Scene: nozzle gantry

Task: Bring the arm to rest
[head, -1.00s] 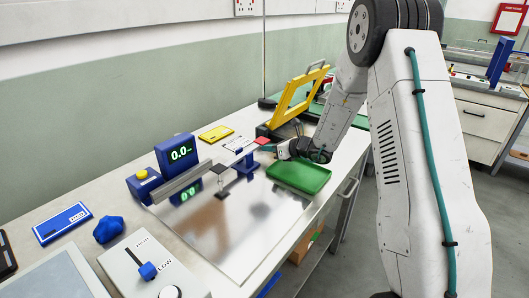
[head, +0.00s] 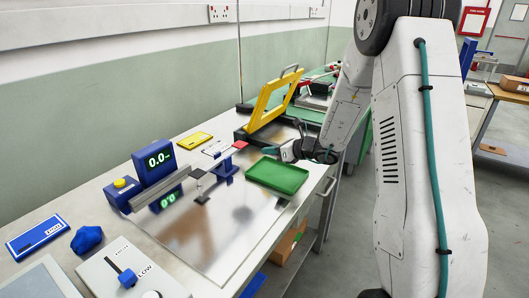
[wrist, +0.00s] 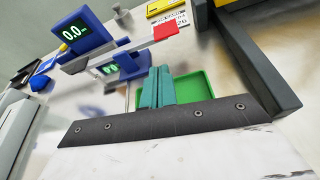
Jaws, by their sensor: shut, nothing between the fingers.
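My arm (head: 345,100) reaches down from the upper right in the head view, in front of the bench. My gripper (head: 279,151) is above the far edge of the green tray (head: 262,182), apart from it as far as I can tell. In the wrist view, the two teal fingers of my gripper (wrist: 158,72) are together with nothing between them. The tray (wrist: 200,92) shows behind and beside them, and it looks empty.
A yellow frame (head: 272,100) tilts up behind my gripper. Floor right of the bench is open.

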